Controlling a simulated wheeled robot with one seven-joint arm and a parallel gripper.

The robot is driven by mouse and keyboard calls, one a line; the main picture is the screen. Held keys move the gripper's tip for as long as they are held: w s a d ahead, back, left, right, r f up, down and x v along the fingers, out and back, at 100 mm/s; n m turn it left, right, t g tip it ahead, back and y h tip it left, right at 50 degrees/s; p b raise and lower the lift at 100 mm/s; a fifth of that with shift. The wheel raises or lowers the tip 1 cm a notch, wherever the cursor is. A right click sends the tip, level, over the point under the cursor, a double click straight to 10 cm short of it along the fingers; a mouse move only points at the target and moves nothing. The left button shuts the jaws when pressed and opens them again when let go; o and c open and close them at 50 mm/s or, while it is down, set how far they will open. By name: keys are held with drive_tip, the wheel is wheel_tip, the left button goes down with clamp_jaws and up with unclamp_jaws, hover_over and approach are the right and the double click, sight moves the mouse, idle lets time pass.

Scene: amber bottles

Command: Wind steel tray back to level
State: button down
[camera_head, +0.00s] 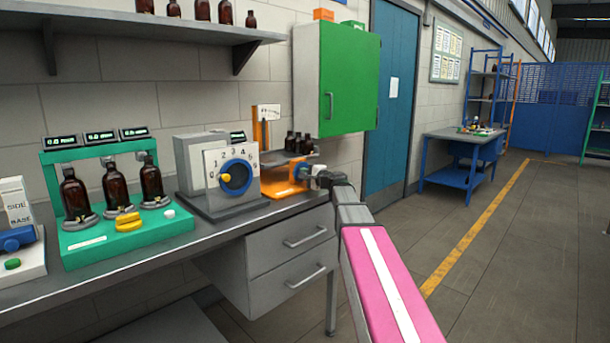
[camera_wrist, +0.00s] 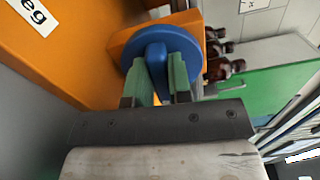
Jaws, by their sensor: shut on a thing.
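The steel tray (camera_head: 279,160) is a grey plate on an orange stand (camera_head: 283,188) on the bench, with several small amber bottles (camera_head: 298,143) at its right end. I cannot tell its exact tilt. My gripper (camera_head: 314,177) is at the right side of the stand. In the wrist view, my gripper (camera_wrist: 160,85) has its green fingers on both sides of the raised bar of a blue knob (camera_wrist: 156,58), shut on it. The knob sits on an orange block (camera_wrist: 125,42). The fingers hide part of the knob, and the bottles show beyond it.
A white dial box (camera_head: 231,172) with a blue knob stands left of the orange stand. A green rack (camera_head: 105,240) with amber bottles is further left. A green wall cabinet (camera_head: 345,75) hangs above. The floor (camera_head: 520,260) at right is clear.

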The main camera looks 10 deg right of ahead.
drive_tip(key=shift+f+n, duration=0.1)
drive_tip(key=shift+n, duration=0.5)
drive_tip(key=c, duration=1)
unclamp_jaws()
drive_tip(key=shift+c, duration=0.2)
drive_tip(key=v, duration=1)
drive_tip(key=shift+s+d, duration=0.2)
drive_tip(key=shift+s, duration=0.15)
